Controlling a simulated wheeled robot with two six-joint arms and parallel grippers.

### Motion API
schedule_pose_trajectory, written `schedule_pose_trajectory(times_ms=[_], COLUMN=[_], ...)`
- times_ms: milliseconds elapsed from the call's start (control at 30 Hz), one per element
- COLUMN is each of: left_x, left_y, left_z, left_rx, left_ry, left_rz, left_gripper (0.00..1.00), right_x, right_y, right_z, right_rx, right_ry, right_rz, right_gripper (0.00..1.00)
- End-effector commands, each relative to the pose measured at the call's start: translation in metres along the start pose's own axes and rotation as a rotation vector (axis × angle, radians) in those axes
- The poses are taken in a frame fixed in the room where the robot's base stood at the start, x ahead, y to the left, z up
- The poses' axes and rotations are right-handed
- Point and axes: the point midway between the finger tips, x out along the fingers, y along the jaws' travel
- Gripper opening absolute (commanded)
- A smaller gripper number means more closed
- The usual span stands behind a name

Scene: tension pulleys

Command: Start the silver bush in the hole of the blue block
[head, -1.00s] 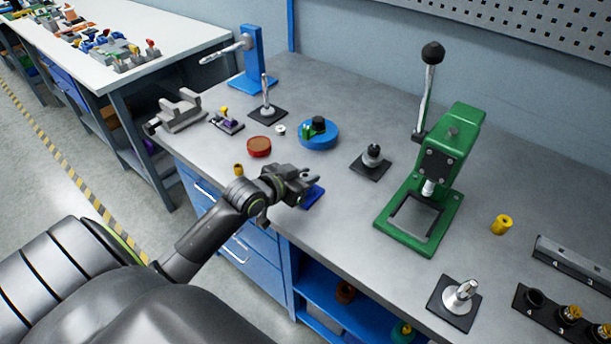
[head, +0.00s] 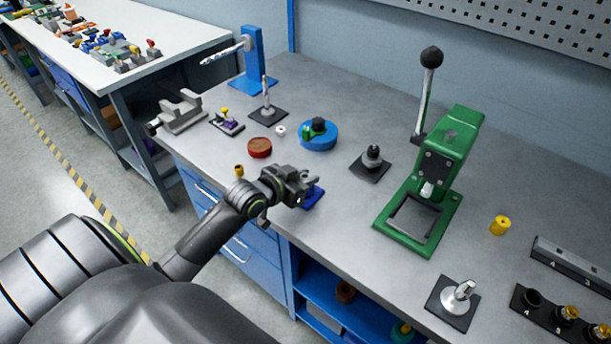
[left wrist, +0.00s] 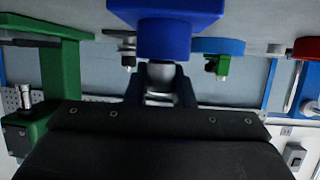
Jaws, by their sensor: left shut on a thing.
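The blue block (head: 313,197) sits near the front edge of the bench, partly hidden behind my left gripper (head: 306,183). In the left wrist view, which shows the bench upside down, the blue block (left wrist: 180,38) is at the top centre. The silver bush (left wrist: 160,78) is between the fingers of my left gripper (left wrist: 160,88), which is shut on it. The bush is lined up close to the block's near face. I cannot tell whether it touches the block or has entered the hole. My right gripper is not in view.
A green press (head: 440,170) stands to the right of the block. A black-based fixture (head: 371,163), a blue round base (head: 318,139), a red disc (head: 259,148) and a yellow bush (head: 239,170) are nearby. The bench between block and press is clear.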

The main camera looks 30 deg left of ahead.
Motion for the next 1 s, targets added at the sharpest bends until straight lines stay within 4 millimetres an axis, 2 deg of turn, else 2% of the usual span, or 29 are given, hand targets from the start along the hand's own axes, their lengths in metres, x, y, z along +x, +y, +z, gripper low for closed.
schedule_pose_trajectory(times_ms=[33,67,233,533,667,767,1000], left_x=[0.0,0.0,0.0,-0.001,-0.011,-0.026,-0.079], left_y=[0.0,0.0,0.0,0.0,-0.001,-0.001,-0.001], left_z=[0.0,0.0,0.0,0.0,0.001,0.001,0.001], left_rx=[0.0,0.0,0.0,0.0,0.003,0.005,0.007], left_ry=[0.001,0.001,0.001,-0.001,0.0,-0.001,-0.004], left_rz=[0.0,0.0,0.0,-0.001,-0.001,-0.001,-0.001], left_gripper=[0.0,0.26,0.47,0.47,0.47,0.47,0.47], right_x=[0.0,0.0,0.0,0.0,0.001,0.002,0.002], right_y=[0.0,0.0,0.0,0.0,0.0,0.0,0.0], right_z=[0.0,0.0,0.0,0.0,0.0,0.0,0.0], right_rx=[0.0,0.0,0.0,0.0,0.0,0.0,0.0], right_ry=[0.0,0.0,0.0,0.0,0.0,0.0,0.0], right_rz=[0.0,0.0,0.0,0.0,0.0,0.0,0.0], right_gripper=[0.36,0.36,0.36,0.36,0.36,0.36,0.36])
